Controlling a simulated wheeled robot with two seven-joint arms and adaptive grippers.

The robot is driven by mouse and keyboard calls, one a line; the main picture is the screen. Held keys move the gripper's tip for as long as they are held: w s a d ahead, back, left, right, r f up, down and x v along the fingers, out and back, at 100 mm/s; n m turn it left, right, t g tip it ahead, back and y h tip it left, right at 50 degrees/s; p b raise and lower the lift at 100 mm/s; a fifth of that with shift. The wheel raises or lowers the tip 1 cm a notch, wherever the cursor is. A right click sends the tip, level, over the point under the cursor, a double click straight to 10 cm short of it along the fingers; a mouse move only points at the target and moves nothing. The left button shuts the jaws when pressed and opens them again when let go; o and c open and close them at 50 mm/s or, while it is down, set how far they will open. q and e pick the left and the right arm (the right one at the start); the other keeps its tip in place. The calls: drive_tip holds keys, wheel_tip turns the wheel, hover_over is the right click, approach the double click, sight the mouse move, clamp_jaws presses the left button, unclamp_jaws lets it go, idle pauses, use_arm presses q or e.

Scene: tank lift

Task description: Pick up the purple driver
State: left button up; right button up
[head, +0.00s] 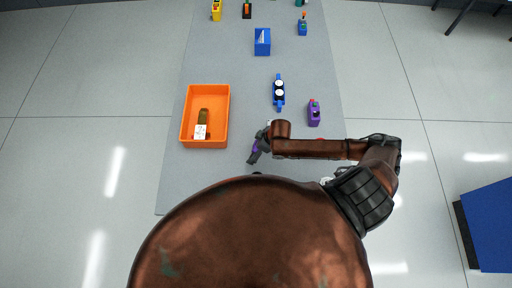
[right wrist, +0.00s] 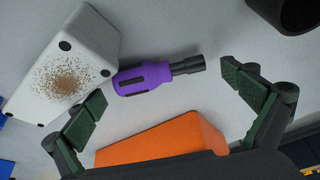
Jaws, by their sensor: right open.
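The purple driver (right wrist: 145,78) lies on the grey table in the right wrist view, its black shaft pointing right. My right gripper (right wrist: 168,98) is open, with its two green-padded fingers apart and the driver just beyond and between the fingertips, not gripped. In the head view the purple driver (head: 254,152) shows just left of my right gripper (head: 263,140), partly covered by it. My left gripper is not in view.
A white box with brown specks (right wrist: 66,72) stands against the driver's handle end in the wrist view. An orange bin (head: 183,128) holding a brown-and-white item is to the left. A blue holder (head: 279,104) and a purple bottle-like item (head: 314,114) stand farther back.

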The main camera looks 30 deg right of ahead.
drive_tip(key=shift+w+a+f, duration=0.1)
drive_tip(key=shift+w+f, duration=0.05)
drive_tip(key=shift+f, duration=0.2)
drive_tip(key=c, duration=1.4)
